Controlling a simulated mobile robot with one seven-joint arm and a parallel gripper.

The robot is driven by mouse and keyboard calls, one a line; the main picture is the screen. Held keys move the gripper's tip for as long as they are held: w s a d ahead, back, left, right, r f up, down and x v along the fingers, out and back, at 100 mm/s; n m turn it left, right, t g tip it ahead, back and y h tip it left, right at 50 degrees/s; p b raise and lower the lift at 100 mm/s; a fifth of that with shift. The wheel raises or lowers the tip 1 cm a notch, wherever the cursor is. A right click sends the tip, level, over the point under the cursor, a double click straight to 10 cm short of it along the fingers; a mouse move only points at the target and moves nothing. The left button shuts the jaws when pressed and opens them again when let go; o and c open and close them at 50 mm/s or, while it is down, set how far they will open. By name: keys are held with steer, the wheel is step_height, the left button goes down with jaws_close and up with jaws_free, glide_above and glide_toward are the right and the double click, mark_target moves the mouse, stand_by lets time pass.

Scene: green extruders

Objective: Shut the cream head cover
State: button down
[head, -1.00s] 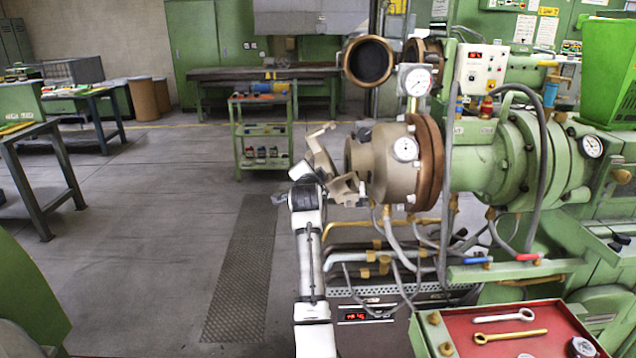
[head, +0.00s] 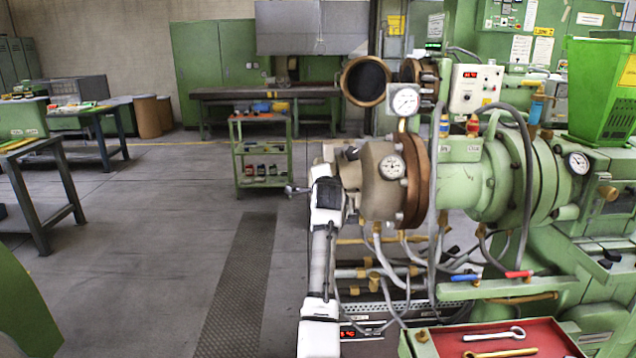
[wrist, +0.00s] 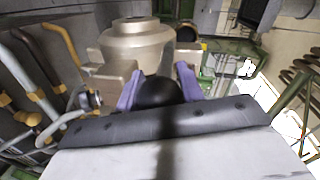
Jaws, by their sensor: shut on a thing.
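The cream head (head: 378,182) is a round barrel end with a gauge and a brown flange, at the centre right of the head view. The cream head cover (head: 337,153) is at its left end, mostly hidden behind my wrist. In the wrist view the cover (wrist: 112,80) shows as cream blocks right in front of the round cream head (wrist: 135,48). I cannot tell whether a gap is left between them. My gripper (wrist: 158,80) has purple fingers on either side of a black round knob (wrist: 159,94) at the cover and is shut on it.
Grey hoses (head: 375,250) hang below the head. A red tray (head: 500,342) with wrenches stands at the lower right. A green trolley (head: 262,165) stands farther back. The floor to the left is open.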

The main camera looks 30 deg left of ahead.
steer(key=shift+w+d+r+m, duration=0.25)
steer(key=shift+d+m, duration=0.05)
steer(key=shift+d, duration=0.05)
stand_by(0.4)
steer(key=c, duration=0.9)
jaws_free()
steer(key=shift+d, duration=0.1)
steer(key=shift+f, duration=0.1)
steer(key=shift+s+d+b, duration=0.35)
steer(key=shift+s+b, duration=0.05)
steer(key=shift+s, duration=0.15)
steer(key=b+v, duration=0.4)
steer(key=v, duration=0.8)
steer(key=shift+s+d, duration=0.1)
steer(key=shift+s, duration=0.1)
